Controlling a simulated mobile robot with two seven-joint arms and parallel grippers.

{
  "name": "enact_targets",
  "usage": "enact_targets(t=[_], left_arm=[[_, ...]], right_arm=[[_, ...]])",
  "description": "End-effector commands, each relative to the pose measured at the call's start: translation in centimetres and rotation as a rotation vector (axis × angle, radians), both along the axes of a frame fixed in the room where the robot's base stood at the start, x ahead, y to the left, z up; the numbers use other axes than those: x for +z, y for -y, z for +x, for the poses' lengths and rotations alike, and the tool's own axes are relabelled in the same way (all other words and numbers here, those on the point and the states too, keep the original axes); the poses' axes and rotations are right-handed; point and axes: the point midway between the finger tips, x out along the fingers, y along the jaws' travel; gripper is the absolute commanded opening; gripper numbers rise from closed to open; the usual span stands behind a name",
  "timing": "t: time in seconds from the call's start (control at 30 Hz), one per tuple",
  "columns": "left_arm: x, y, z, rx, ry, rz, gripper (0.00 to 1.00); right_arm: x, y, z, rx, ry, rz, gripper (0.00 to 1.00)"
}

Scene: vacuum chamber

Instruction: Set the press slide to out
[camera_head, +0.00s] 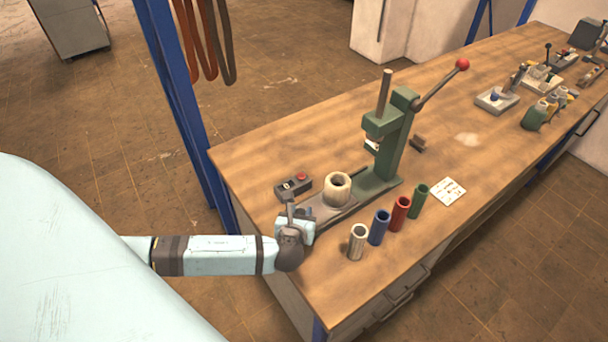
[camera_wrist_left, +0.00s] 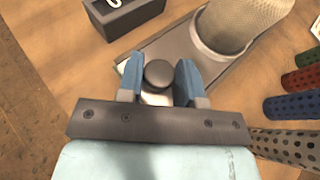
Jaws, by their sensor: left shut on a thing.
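The green press (camera_head: 392,140) stands on the wooden bench with its red-knobbed lever raised. Its press slide (camera_head: 318,212) is a flat grey plate that reaches out from the press base towards the near left. A cream ring-shaped holder (camera_head: 337,187) sits on the slide, clear of the ram; it also shows in the left wrist view (camera_wrist_left: 240,22). My left gripper (camera_head: 293,209) is at the slide's near end. In the left wrist view its blue fingers (camera_wrist_left: 159,82) are shut on the round dark slide knob (camera_wrist_left: 158,73). My right gripper is not in view.
A dark box with a red button (camera_head: 293,187) stands just left of the slide. Cream (camera_head: 357,241), blue (camera_head: 379,227), red (camera_head: 399,213) and green (camera_head: 420,200) tubes stand in a row to its right. A white card (camera_head: 448,191) lies beyond them.

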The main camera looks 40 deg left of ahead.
Motion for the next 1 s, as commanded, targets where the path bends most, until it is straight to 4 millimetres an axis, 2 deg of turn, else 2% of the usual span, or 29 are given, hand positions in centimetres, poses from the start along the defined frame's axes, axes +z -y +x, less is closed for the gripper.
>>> enact_targets(t=[0.03,0.07,0.13,0.17,0.43,0.57,1.0], left_arm=[[-0.3,0.0,-0.3,0.002,-0.008,0.003,0.0],[-0.3,0.0,-0.3,0.002,-0.008,0.003,0.38],[-0.3,0.0,-0.4,0.002,-0.008,0.003,0.54],[-0.3,0.0,-0.3,0.002,-0.008,0.003,0.56],[-0.1,0.0,-0.3,0.001,-0.004,0.002,0.56],[0.2,0.5,-1.1,0.0,-0.005,0.0,0.56],[3.7,4.1,-9.0,0.0,-0.005,0.0,0.56]], right_arm=[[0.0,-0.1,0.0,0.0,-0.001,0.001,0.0],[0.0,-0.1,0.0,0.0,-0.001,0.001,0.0],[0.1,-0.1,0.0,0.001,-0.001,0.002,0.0],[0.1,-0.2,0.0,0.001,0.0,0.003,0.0],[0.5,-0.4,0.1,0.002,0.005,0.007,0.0],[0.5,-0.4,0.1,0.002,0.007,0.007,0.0],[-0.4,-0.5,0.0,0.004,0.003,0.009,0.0]])
